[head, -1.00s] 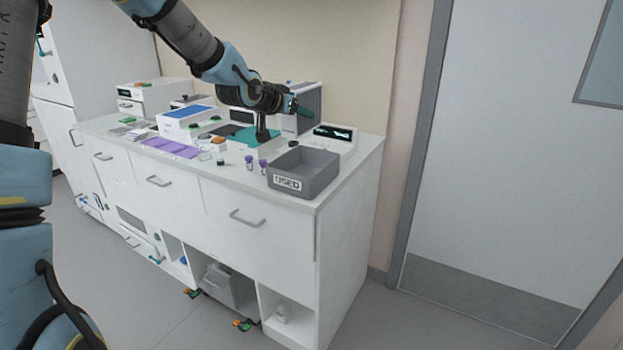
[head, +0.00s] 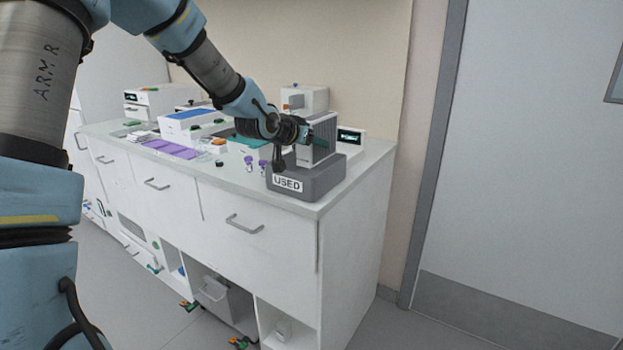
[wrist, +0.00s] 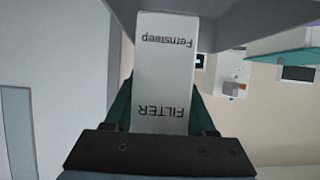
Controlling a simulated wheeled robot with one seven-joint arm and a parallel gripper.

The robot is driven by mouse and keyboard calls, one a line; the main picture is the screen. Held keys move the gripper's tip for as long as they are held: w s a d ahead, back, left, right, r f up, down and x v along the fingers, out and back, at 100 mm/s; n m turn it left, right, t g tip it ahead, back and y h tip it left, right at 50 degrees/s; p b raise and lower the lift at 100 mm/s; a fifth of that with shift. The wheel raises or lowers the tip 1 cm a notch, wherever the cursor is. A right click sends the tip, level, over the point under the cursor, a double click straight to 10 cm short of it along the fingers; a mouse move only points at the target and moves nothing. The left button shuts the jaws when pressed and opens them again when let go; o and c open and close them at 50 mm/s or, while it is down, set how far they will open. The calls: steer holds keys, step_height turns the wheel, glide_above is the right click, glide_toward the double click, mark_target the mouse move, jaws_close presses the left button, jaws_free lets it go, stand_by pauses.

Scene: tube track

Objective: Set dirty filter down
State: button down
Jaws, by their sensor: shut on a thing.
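The dirty filter (head: 322,147) is a boxy block with a grey ribbed face. The filter is upright at the grey open bin (head: 318,181) labelled USED, at the counter's front right corner. Its lower end meets the bin's rim line in the head view; I cannot tell whether it touches the bin's floor. My wrist hides part of the filter and bin.
A white device (head: 306,96) with a dark opening stands behind the filter. A small unit with a lit display (head: 350,137) is right of it. Purple-capped vials (head: 249,161) stand left of the bin. Purple mats (head: 170,149) lie farther left. The counter's front edge is close to the bin.

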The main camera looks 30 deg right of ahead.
step_height(320, 180, down, 7)
steer(key=shift+f+p, duration=0.2)
steer(key=shift+p, duration=0.45)
steer(key=shift+f, duration=0.15)
steer(key=c, duration=0.5)
jaws_free()
steer(key=b+v, duration=0.1)
steer(key=v, duration=1.1)
steer(key=shift+b, duration=0.4)
